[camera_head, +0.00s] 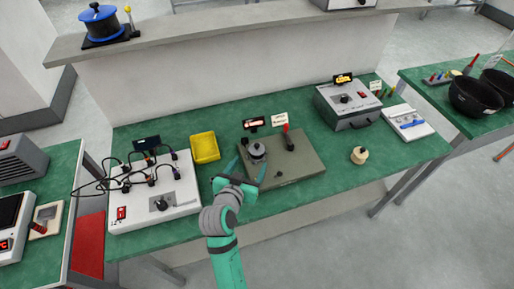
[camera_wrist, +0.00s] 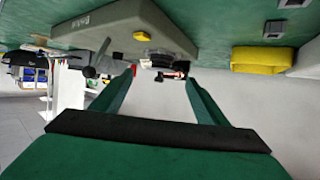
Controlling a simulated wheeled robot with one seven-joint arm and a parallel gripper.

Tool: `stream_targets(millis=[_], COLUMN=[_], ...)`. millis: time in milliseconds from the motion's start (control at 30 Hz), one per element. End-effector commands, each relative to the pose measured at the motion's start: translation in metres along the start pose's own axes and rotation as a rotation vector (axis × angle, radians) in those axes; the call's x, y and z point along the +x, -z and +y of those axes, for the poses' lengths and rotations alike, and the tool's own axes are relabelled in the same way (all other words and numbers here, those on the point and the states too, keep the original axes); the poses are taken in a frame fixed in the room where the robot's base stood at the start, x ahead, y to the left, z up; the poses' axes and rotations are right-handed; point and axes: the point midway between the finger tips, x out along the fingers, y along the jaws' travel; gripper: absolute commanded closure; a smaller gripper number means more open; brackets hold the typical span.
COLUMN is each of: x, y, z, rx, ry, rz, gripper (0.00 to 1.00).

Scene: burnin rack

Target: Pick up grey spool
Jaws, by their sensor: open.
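The grey spool (camera_head: 257,152) appears as a small round grey piece standing on the flat grey-beige fixture (camera_head: 300,160) on the green bench. My gripper (camera_head: 247,168) is open, with its green fingers spread just in front of the spool, one on each side in the picture. In the wrist view my gripper (camera_wrist: 160,76) shows empty fingers. A round grey and dark piece (camera_wrist: 158,57), likely the spool, is beyond and between the fingertips, seemingly apart from them. Its lower part is hard to make out.
A yellow bin (camera_head: 205,148) is left of the fixture, beside a white box with cables (camera_head: 155,195). A black handle with a red tip (camera_head: 288,138) rises right of the spool. A small display (camera_head: 254,123) stands behind it. A cream spool-like piece (camera_head: 359,155) sits on clear bench at right.

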Motion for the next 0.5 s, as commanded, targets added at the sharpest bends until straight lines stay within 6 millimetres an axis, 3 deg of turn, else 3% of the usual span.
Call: stream_targets(millis=[200,500], x=[0.030,0.054], y=[0.001,0.002], z=[0.000,0.000], rx=[0.000,0.000], ry=[-0.001,-0.002], rz=[0.000,0.000], gripper=[0.32,0.32])
